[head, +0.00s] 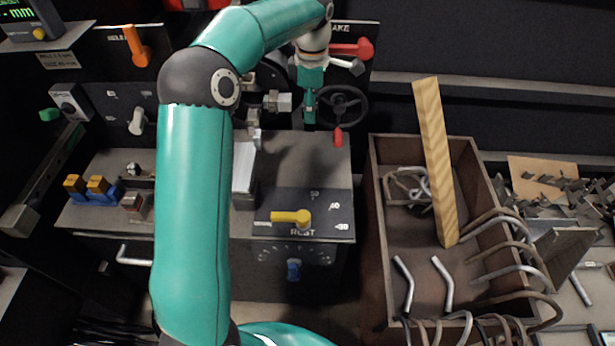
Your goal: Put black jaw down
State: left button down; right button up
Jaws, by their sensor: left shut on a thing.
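My left arm rises through the middle of the head view and bends over to the right. Its gripper (309,104) hangs over the back of the machine bench, left of the black handwheel. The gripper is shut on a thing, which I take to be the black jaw. The jaw is small and dark against the black panel, so I cannot make out its outline or how it is tilted. My right gripper is not in view.
The machine bench (200,222) carries a yellow lever (291,216) and a grey block (244,170). The handwheel (342,105) and a red lever (352,48) are near the gripper. A wooden crate (376,215) with bent rods and a wooden bar (436,160) stands right.

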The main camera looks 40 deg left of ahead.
pick_arm(q)
jog(key=shift+s+a+f+n, duration=0.1)
jog(key=shift+s+a+n, duration=0.05)
jog(key=shift+a+n, duration=0.3)
jog(key=shift+f, duration=0.35)
notch_tip(320, 180, down, 19)
jog(key=shift+r, duration=0.15)
jog(key=shift+b, duration=0.3)
jog(key=c, duration=0.7)
grip_release()
jog(key=shift+d, duration=0.1)
jog(key=shift+o, duration=0.2)
